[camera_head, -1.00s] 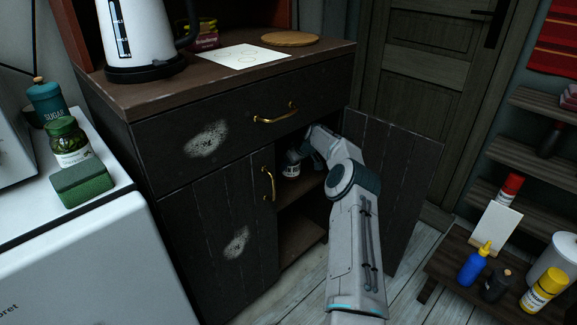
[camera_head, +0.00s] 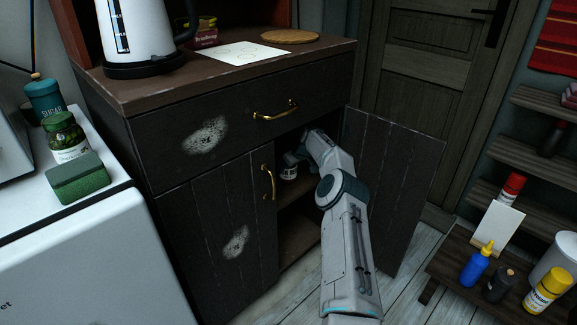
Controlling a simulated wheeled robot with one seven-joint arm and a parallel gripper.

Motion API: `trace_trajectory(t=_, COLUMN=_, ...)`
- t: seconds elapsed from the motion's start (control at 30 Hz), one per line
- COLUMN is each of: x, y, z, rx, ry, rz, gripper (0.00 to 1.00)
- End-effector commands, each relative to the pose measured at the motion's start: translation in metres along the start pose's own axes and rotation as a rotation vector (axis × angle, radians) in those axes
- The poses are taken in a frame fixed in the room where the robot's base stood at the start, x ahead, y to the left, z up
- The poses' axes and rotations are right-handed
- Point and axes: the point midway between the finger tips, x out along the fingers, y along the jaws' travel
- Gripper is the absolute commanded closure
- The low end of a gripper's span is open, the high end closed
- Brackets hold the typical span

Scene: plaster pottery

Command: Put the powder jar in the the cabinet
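The dark wooden cabinet (camera_head: 205,215) stands in the middle, with its right door (camera_head: 395,185) swung open and its left door shut. My arm reaches through the opening. My gripper (camera_head: 290,162) is inside, over the upper shelf and partly hidden by the cabinet's edge and my own wrist. A small jar with a white label (camera_head: 289,173), likely the powder jar, shows at the gripper, low over or on the upper shelf. I cannot tell whether the fingers are closed on it or whether it rests on the shelf.
A kettle (camera_head: 138,30), a paper sheet (camera_head: 240,54) and a round board (camera_head: 290,37) lie on the cabinet top. A low bench with bottles (camera_head: 478,262) stands at right.

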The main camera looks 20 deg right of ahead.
Motion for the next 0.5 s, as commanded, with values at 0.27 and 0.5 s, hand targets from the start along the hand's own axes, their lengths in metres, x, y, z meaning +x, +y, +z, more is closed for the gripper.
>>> trace_trajectory(t=0.27, x=0.0024, y=-0.0001, z=0.0015, rx=0.000, ry=0.000, rz=0.000, gripper=0.14)
trace_trajectory(t=0.5, x=0.0021, y=0.0000, z=0.0014, rx=0.000, ry=0.000, rz=0.000, gripper=0.14)
